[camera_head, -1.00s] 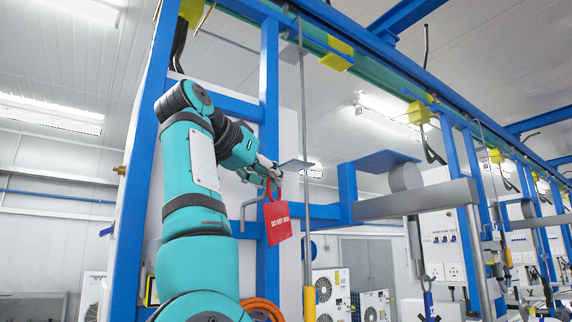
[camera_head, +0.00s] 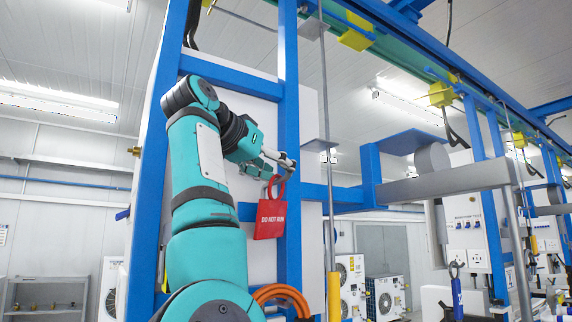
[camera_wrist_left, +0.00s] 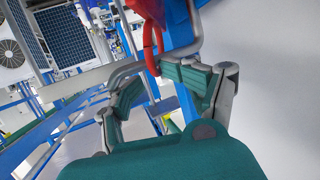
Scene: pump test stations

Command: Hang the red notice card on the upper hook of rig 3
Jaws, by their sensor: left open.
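The red notice card (camera_head: 269,220), with a red loop at its top, hangs in front of the blue frame in the head view. My left gripper (camera_head: 276,163) is at the loop, above the card. In the left wrist view my left gripper (camera_wrist_left: 155,86) has its fingers apart. The red loop (camera_wrist_left: 151,46) is close to the right finger there. A bent grey rod (camera_wrist_left: 127,70) runs by the fingers and meets the loop area; I cannot tell whether the loop rests on it. My right gripper is not in view.
A blue post (camera_head: 289,110) stands close behind the gripper. A thin vertical rod (camera_head: 325,90) and a thick grey pipe (camera_head: 450,185) lie to the right. An orange hose (camera_head: 283,293) is below.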

